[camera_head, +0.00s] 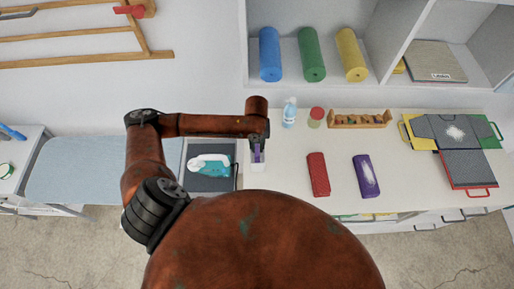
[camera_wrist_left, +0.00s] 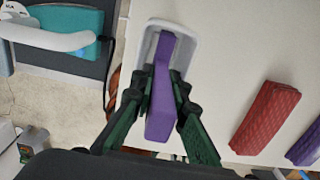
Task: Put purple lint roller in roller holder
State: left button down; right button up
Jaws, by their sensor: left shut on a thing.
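The purple lint roller (camera_wrist_left: 161,110) is between the fingers of my left gripper (camera_wrist_left: 163,95), which is shut on it. In the left wrist view its far end lies over or in the white roller holder (camera_wrist_left: 148,45); I cannot tell how deep it sits. In the head view the purple roller (camera_head: 257,153) shows small below my left gripper (camera_head: 257,146), with the white holder (camera_head: 257,167) at the table's left edge. My right gripper is not in view.
A red block (camera_head: 318,174) and a purple block (camera_head: 367,176) lie to the right on the white table. A blue bottle (camera_head: 289,113), a red-lidded jar (camera_head: 316,117) and a wooden rack (camera_head: 359,120) stand at the back. A teal-and-white iron (camera_head: 209,165) is left of the holder.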

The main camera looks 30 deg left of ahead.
pick_arm(q)
jog(key=shift+f, duration=0.1)
jog(key=c, duration=2.2)
grip_release()
notch_tip(320, 180, up, 12)
jog(key=shift+r+b, duration=0.15)
jog(key=shift+b, duration=0.5)
